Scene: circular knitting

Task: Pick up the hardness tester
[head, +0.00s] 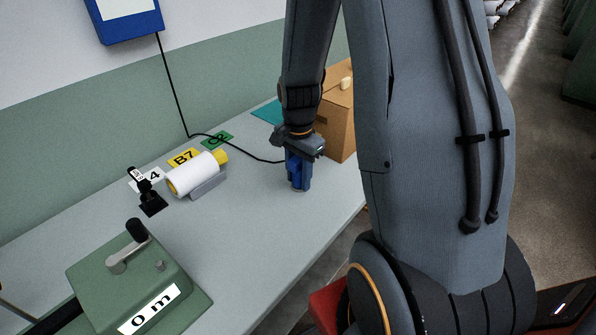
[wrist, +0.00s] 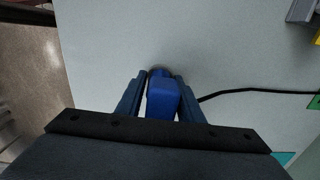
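A blue upright device (head: 298,176), which I take to be the hardness tester, stands at my gripper near the table's front edge. In the wrist view the blue body (wrist: 162,99) lies between my two fingers, with a dark round part at its far end. My gripper (head: 299,180) points down over it, one finger on each side; the fingers also show in the wrist view (wrist: 163,82). The frames do not show clearly whether the fingers press on it. Its lower end looks at or close to the table top.
A black cable (head: 178,95) runs from a blue wall unit (head: 128,22) across the table to the device. A cardboard box (head: 341,125) stands close behind my gripper. A white roll (head: 193,174), a small black stand (head: 151,199) and a green cranked machine (head: 138,280) lie left.

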